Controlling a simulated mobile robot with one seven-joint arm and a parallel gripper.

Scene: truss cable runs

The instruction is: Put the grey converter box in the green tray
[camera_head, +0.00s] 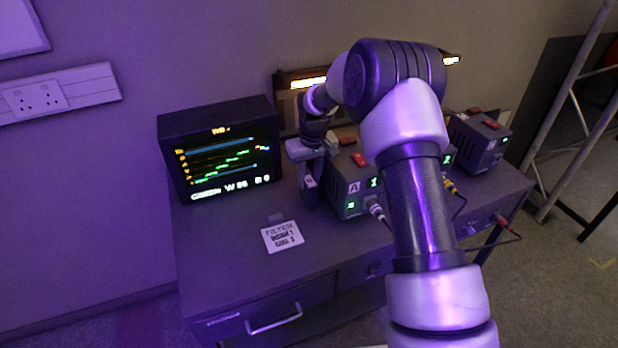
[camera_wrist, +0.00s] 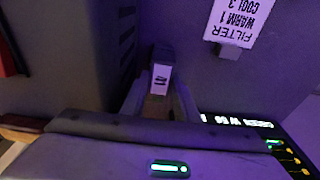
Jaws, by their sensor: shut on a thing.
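My gripper (camera_head: 309,172) is low over the desk, just left of the dark box marked A. In the wrist view, its fingers (camera_wrist: 159,98) are shut on a small dark grey box with a pale label (camera_wrist: 162,74), which looks like the converter box. In the head view, the held box (camera_head: 311,194) is small and partly hidden by the gripper. I cannot tell whether its lower end touches the desk. I cannot make out a green tray in either view; my arm covers part of the desk.
The desk (camera_head: 225,262) holds a lit monitor (camera_head: 222,150) at left and a filter card (camera_head: 282,237) in front. Box A (camera_head: 350,190) stands close to my gripper's right. Another dark box (camera_head: 480,140) is at right, with cables nearby. The front left desktop is clear.

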